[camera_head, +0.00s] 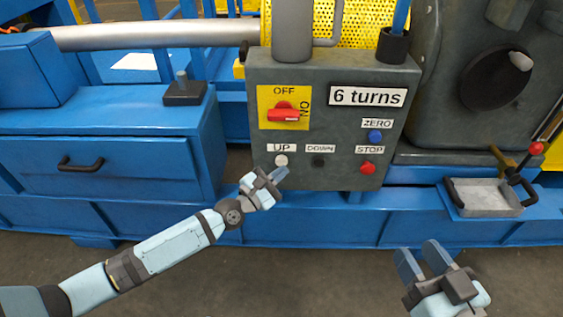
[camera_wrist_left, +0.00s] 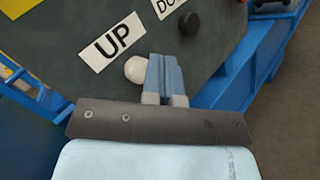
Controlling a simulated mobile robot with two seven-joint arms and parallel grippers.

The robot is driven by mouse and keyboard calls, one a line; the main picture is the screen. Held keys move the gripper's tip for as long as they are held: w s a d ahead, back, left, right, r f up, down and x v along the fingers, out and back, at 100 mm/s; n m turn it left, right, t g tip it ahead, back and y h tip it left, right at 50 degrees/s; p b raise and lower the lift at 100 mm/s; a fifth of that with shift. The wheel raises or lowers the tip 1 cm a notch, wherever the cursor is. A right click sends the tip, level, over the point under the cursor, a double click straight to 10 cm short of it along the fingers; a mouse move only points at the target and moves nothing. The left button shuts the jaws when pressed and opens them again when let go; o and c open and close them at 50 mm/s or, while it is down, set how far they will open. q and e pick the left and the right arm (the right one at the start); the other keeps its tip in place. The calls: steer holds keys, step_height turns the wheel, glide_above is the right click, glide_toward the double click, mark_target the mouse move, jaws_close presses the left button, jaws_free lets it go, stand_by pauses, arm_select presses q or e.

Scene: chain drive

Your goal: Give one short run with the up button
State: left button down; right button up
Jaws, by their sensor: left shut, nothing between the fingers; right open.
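The grey control box (camera_head: 335,105) hangs at the front of the blue machine. Its white up button (camera_head: 281,160) sits below the UP label (camera_head: 282,147). My left gripper (camera_head: 281,173) is shut and empty, with its fingertips just below the up button in the head view. In the left wrist view the fingertips (camera_wrist_left: 164,60) overlap the right side of the white up button (camera_wrist_left: 136,69); I cannot tell whether they touch it. The black down button (camera_head: 318,161) is to the right. My right gripper (camera_head: 424,255) is open and empty, low and away from the box.
The box also carries a red rotary switch (camera_head: 284,114), a blue ZERO button (camera_head: 375,137), a red STOP button (camera_head: 367,168) and a "6 turns" sign (camera_head: 367,96). A grey tray (camera_head: 487,198) is at the right. The floor in front is clear.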

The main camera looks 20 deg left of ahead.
arm_select(q)
steer(key=s+p, duration=0.1)
steer(key=s, duration=0.1)
steer(key=s+d+p, duration=0.1)
steer(key=s, duration=0.1)
steer(key=shift+s+d, duration=0.2)
steer(key=shift+s, duration=0.2)
